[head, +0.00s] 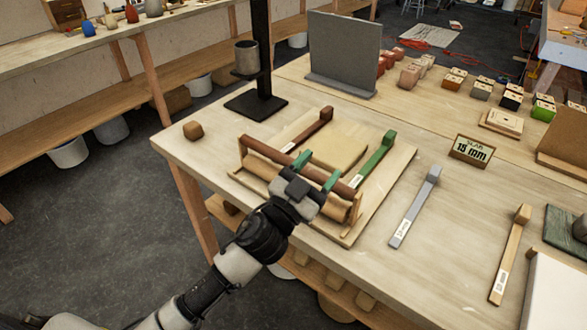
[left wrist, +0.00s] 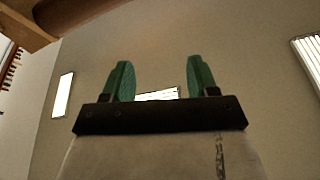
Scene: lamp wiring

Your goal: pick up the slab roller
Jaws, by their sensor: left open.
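The slab roller (head: 268,153), a long brown wooden cylinder with lighter wood parts along it, lies across the near end of a wooden board (head: 397,165). My left gripper (head: 318,170) has green fingers and is open at the middle of the roller. From the picture I cannot tell whether the fingers touch it. In the left wrist view the two green fingers (left wrist: 158,78) stand wide apart with nothing between them. A brown wooden piece, perhaps part of the roller, shows at the top left there (left wrist: 70,12). My right gripper is not in view.
A pale slab (head: 335,143) lies on the board between a brown strip (head: 312,128) and a green strip (head: 378,152). A black stand (head: 257,100) is behind. A grey strip (head: 414,208) and a "15 mm" sign (head: 471,151) are to the right.

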